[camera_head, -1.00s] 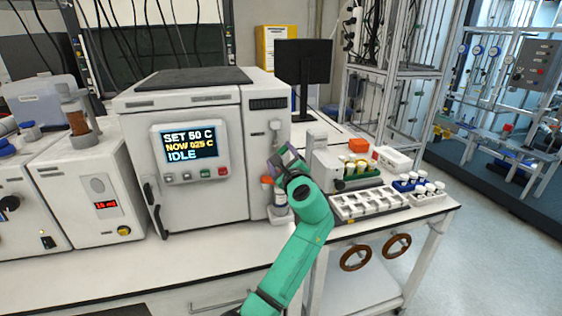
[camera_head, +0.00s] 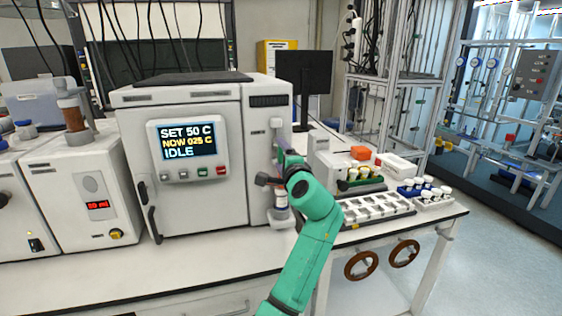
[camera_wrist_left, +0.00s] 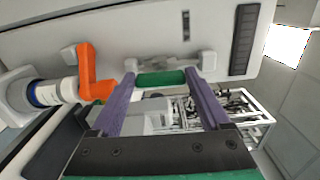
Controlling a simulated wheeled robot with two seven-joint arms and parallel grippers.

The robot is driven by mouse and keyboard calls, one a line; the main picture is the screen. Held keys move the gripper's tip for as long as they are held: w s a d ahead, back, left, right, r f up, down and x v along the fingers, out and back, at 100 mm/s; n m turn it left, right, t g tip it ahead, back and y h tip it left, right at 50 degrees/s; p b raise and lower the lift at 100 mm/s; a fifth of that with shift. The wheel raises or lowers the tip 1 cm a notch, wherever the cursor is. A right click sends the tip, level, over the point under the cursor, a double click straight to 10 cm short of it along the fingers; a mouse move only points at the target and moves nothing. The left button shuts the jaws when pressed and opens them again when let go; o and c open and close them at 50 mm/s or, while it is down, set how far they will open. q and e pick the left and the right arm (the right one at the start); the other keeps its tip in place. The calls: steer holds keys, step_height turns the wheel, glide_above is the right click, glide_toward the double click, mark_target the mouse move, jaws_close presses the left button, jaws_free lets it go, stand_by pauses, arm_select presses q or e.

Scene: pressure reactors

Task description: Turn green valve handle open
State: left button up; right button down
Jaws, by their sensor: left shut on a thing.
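The green valve handle (camera_wrist_left: 161,79) is a short green bar on the pale reactor side in the left wrist view. My left gripper (camera_wrist_left: 163,84) has its two purple fingers at either end of the bar and is shut on it. In the head view, my left gripper (camera_head: 281,155) is at the right side of the white reactor (camera_head: 196,226), at the end of my green arm. My right gripper is in neither view.
An orange handle (camera_wrist_left: 92,82) and a blue-and-white bottle (camera_wrist_left: 50,93) are close beside the left fingers. The reactor screen reads SET 50 C, NOW 025 C, IDLE. A vial tray (camera_head: 371,212) and vial racks stand to the right. The bench front is clear.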

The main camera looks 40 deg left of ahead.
arm_select(q)
steer(key=shift+f+n, duration=0.1)
steer(key=shift+n, duration=0.2)
steer(key=o, duration=1.2)
steer(key=b+v, duration=0.3)
steer(key=v, duration=1.1)
steer(key=shift+s+d+b, duration=0.15)
steer(key=shift+d+b, duration=0.1)
steer(key=shift+b, duration=0.1)
